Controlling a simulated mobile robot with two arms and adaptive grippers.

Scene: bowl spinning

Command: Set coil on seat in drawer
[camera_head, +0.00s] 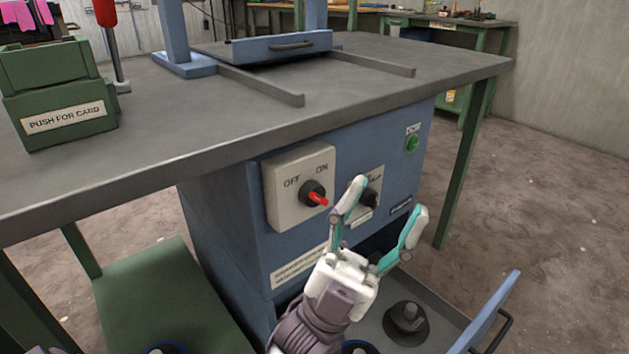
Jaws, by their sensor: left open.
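My left gripper (390,198) is open in front of the blue cabinet, its two fingers spread and pointing up. I see nothing between them. An open drawer (448,310) extends from the cabinet at the lower right, with a blue front and dark handle. In its grey floor stands a dark round stepped piece with a short central post (405,318), which looks like the seat. The gripper is to the left of and above this piece, apart from it in the picture. I cannot make out a separate coil. The gripper hides part of the drawer. My right gripper is not in view.
The cabinet front carries an OFF/ON switch (313,192) with a red lever, a dark knob (371,200) and a green button (412,143). Above are the grey tabletop (200,112), a blue handled tray (283,46) and a green card box (62,97).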

